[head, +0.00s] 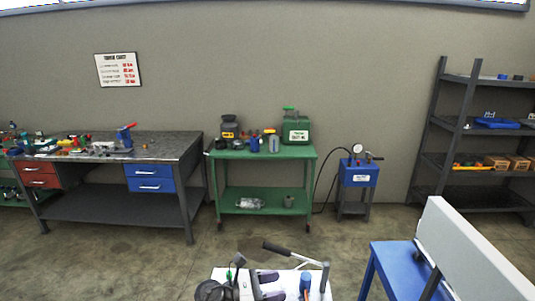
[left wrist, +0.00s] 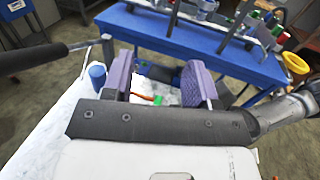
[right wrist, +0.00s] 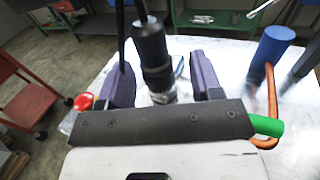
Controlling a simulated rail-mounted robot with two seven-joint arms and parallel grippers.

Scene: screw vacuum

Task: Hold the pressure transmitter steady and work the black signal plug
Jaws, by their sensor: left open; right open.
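My left gripper (head: 272,285) is open over the white bench, and its purple fingers (left wrist: 160,70) show apart in the left wrist view. A small green and orange part (left wrist: 157,99) shows low between these fingers. My right gripper (right wrist: 163,72) is open in the right wrist view. The black signal plug (right wrist: 151,45) stands upright between its fingers, with a cable rising from it. A metal collar (right wrist: 161,88), likely the transmitter's top, shows under the plug. The gripper hides the lower transmitter. I cannot tell whether a finger touches the plug.
The white bench top (left wrist: 60,135) carries a blue cylinder (head: 305,283) and a black-handled lever (head: 282,250). In the right wrist view a copper tube (right wrist: 271,90), a green part (right wrist: 267,125) and a red knob (right wrist: 83,101) stand close by. A blue table (left wrist: 150,30) stands beyond.

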